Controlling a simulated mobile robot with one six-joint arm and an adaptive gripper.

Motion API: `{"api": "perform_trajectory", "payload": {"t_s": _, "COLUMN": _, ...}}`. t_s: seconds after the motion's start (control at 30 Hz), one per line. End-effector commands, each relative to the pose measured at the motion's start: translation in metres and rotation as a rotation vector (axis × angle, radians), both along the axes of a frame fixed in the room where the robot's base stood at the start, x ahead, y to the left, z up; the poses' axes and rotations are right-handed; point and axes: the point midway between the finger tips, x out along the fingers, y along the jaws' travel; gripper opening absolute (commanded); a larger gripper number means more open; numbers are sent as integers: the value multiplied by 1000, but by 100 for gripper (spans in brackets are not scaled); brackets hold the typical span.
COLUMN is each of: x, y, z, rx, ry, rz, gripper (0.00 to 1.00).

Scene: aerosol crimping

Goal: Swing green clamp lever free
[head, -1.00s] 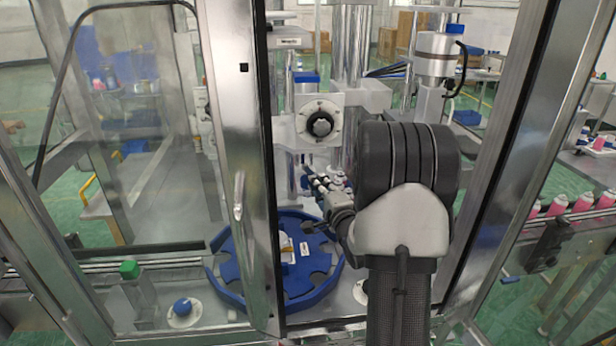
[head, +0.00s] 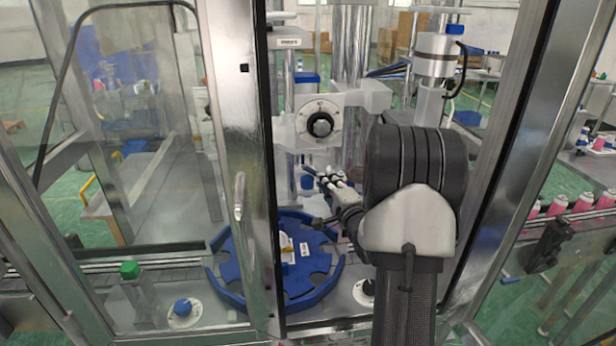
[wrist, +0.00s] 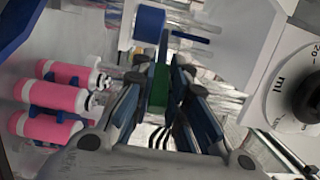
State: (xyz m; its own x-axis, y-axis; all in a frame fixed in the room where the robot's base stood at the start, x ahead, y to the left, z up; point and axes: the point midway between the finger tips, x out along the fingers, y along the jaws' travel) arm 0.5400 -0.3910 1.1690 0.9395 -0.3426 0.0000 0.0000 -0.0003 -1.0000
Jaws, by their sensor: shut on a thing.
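The green clamp lever (wrist: 159,88) shows in the wrist view as a dark green piece between my fingers. My gripper (wrist: 162,82) is shut on it, with one finger on each side. In the head view my gripper (head: 322,176) is inside the machine, below the white dial (head: 320,123) and above the blue star wheel (head: 227,270). The lever cannot be made out there, and its pivot is hidden.
In the wrist view several pink cans (wrist: 62,100) are at the left, a blue cylinder (wrist: 148,22) lies beyond my fingers, and a dial (wrist: 295,85) is close at the right. The door frame post (head: 238,150) stands left of my arm. A green-topped post (head: 128,269) stands at the lower left.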

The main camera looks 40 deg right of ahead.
Motion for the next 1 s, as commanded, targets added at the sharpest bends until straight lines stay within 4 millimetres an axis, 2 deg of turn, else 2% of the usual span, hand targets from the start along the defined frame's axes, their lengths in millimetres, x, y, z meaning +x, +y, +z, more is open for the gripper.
{"api": "perform_trajectory", "payload": {"t_s": 0.5, "x": 3, "y": -26, "z": 1, "rx": -1, "ry": -2, "rz": -5, "gripper": 1}}
{"api": "perform_trajectory", "payload": {"t_s": 0.87, "x": 3, "y": -29, "z": 1, "rx": -1, "ry": -2, "rz": -4, "gripper": 1}}
{"api": "perform_trajectory", "payload": {"t_s": 1.0, "x": 6, "y": -36, "z": 2, "rx": -2, "ry": -2, "rz": -4, "gripper": 1}}
